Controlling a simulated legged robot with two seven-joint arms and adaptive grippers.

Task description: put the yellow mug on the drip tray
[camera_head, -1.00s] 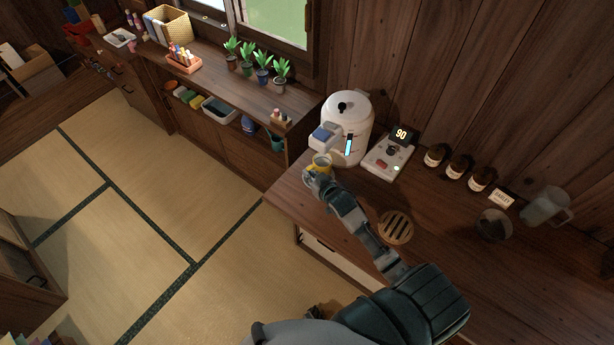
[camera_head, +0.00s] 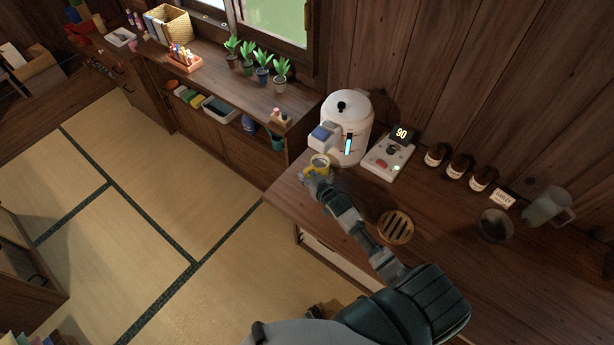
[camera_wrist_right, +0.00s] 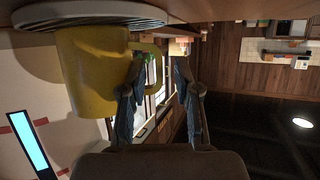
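The yellow mug (camera_head: 325,171) is under the spout of the white hot-water dispenser (camera_head: 346,115). In the right wrist view, which is upside down, the mug (camera_wrist_right: 88,75) stands upright with its base against the grey ribbed drip tray (camera_wrist_right: 100,14). In the head view the tray is hidden. My right gripper (camera_head: 313,178) is at the near side of the mug. In the wrist view my right gripper (camera_wrist_right: 160,75) has its fingers apart. One finger overlaps the mug's handle; I cannot tell whether it touches. My left gripper is out of view.
A round slatted wooden trivet (camera_head: 396,227) lies on the counter beside my right arm. The counter's right front is clear.

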